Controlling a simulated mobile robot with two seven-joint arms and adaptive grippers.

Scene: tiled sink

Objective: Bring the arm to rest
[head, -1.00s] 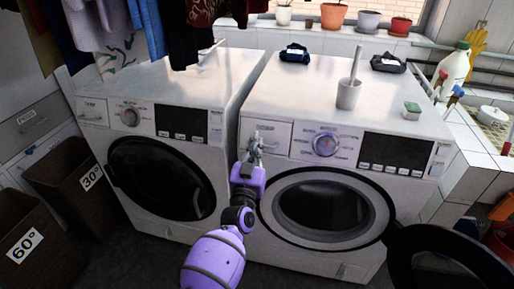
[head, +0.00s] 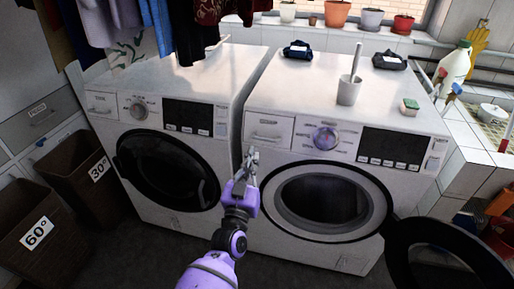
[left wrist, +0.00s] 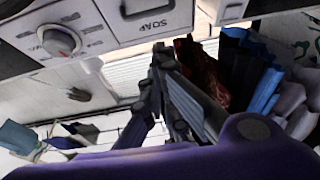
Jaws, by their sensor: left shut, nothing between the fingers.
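My left arm is purple and comes up from the bottom of the head view. Its gripper (head: 251,160) is shut and empty, in front of the gap between the two washing machines, just below and left of the right machine's soap drawer (head: 268,132). In the left wrist view the gripper's dark fingers (left wrist: 155,85) point up, below the soap drawer (left wrist: 150,12). The right washing machine (head: 330,85) has its round door (head: 445,255) swung open to the right. The left washing machine (head: 190,85) has its door shut. My right gripper is not in view.
A white cup with a brush (head: 348,92), a sponge (head: 409,106) and two dark folded cloths (head: 297,50) are on the right machine. Brown baskets (head: 35,225) stand at the left. Clothes (head: 200,25) hang above the left machine. The floor in front is dark and clear.

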